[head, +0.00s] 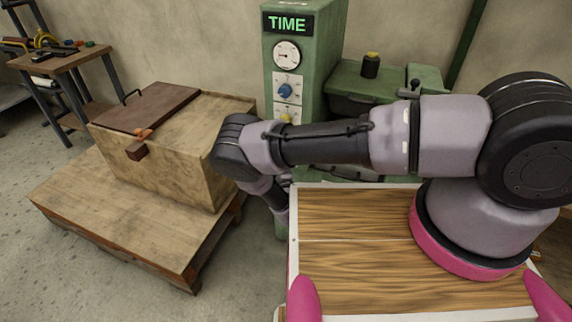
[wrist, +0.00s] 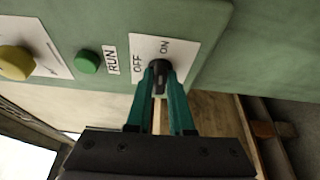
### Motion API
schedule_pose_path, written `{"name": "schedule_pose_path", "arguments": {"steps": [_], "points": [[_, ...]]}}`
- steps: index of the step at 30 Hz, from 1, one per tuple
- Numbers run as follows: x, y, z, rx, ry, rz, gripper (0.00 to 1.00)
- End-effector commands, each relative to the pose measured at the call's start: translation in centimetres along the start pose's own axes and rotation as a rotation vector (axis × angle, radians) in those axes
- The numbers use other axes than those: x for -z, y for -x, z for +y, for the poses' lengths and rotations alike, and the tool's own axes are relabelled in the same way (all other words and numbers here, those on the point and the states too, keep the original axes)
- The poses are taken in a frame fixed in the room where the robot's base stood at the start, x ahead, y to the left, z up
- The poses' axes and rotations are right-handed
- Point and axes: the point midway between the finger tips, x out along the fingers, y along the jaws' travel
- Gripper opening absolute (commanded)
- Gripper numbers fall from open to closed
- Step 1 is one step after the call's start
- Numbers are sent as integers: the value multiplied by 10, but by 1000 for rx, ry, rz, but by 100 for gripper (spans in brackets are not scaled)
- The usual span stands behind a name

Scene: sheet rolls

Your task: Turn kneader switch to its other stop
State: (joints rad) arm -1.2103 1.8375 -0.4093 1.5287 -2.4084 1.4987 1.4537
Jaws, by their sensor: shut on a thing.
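The kneader switch (wrist: 159,66) is a small black knob on a white plate marked OFF and ON, in the wrist view. My gripper (wrist: 161,74) has its two teal fingers on either side of this knob, closed on it. OFF is printed to the left of the knob and ON above it. The fingers cover part of the knob, and I cannot tell which mark it points to. In the head view the switch and my fingers are hidden behind my arm.
Next to the switch plate are a green button (wrist: 88,61) by a RUN label and a yellow knob (wrist: 16,62). A blue knob (head: 285,90) sits below the gauge (head: 286,55). A wooden chest (head: 222,120) stands on a low platform (head: 120,215) at left.

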Motion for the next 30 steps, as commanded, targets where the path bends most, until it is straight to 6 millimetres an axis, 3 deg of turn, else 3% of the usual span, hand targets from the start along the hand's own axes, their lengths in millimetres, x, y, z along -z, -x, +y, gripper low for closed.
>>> {"name": "schedule_pose_path", "arguments": {"steps": [18, 19, 21, 30], "points": [[-1, 1, -2, -15, -40, -2, 0], [-1, 1, -2, -15, -39, -2, 24], [-1, 1, -2, -15, -39, -2, 50], [0, 0, -1, -16, -40, -1, 50]]}}
